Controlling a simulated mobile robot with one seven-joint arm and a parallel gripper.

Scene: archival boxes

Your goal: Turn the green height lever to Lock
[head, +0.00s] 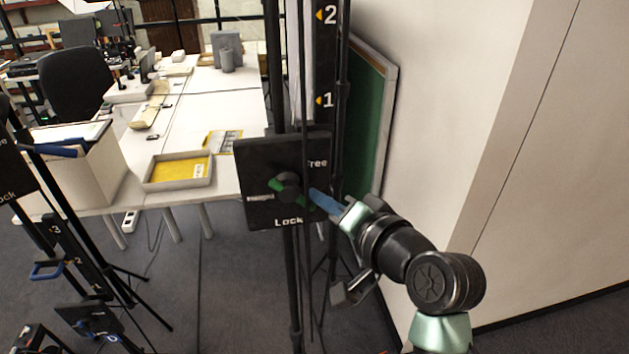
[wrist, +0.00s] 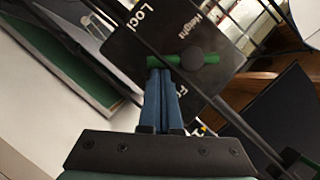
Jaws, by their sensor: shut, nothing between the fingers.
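The green height lever (head: 275,184) with its round black hub (head: 288,186) sits on a black plate (head: 258,160) marked Free at upper right and Lock at the bottom. In the wrist view the lever (wrist: 210,58) lies across the plate (wrist: 135,45); its longer arm points left, between the Lock and Free labels. My gripper (head: 313,192) is shut and empty, to the right of the hub. In the wrist view its blue fingertips (wrist: 161,70) are at the lever's longer arm, on the Free side, touching or nearly touching. The fingers partly hide the Free label.
The plate is on a black upright stand (head: 297,280) with numbered marks. A green board (head: 372,130) and a pale wall (head: 450,110) stand close on the right. Tables with a yellow-lined tray (head: 150,185) and a box (head: 95,180) are at left.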

